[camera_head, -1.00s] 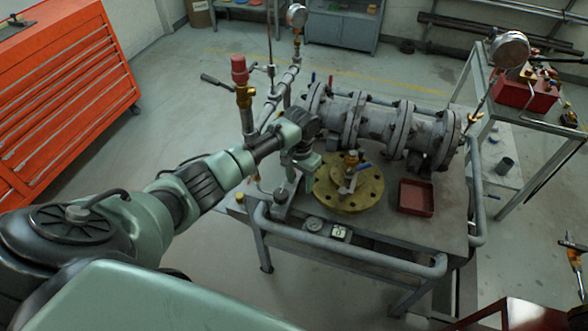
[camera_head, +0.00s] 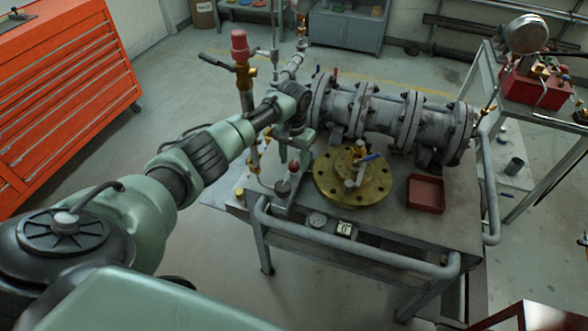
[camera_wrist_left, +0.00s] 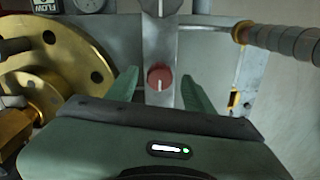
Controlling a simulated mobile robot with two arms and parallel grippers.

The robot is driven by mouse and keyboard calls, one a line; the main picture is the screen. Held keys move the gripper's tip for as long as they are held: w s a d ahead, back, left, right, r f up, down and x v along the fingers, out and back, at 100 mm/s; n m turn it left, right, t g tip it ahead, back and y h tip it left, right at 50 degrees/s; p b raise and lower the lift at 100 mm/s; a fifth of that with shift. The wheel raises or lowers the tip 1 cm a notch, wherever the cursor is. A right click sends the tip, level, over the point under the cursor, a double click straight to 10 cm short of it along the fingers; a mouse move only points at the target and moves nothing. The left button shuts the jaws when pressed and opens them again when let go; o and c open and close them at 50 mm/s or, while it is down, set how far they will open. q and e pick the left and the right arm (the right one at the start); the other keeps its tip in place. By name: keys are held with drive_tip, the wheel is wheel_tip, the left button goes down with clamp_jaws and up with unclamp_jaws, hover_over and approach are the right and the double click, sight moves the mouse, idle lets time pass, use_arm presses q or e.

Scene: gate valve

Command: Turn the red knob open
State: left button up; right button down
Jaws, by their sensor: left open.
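The red knob (camera_head: 294,168) is small and round and sits on a grey upright fitting at the left end of the table. In the left wrist view the knob (camera_wrist_left: 160,77) shows a pale line on its face. My left gripper (camera_head: 293,153) is open just above the knob in the head view. In the left wrist view its two green fingers (camera_wrist_left: 158,88) stand on either side of the knob, with gaps on both sides and nothing gripped. How far the fingertips are from the knob in depth is hard to tell. My right gripper is not in view.
A brass flange (camera_head: 352,185) with a blue-handled valve lies right of the knob, near a red tray (camera_head: 426,194). A large grey pipe (camera_head: 385,118) lies behind. A vertical pipe with a red cap (camera_head: 240,46) stands left. A grey rail (camera_head: 360,256) runs along the front.

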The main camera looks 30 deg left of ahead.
use_arm(q)
drive_tip(key=shift+f, duration=0.4)
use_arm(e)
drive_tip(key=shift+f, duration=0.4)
use_arm(q)
clamp_jaws()
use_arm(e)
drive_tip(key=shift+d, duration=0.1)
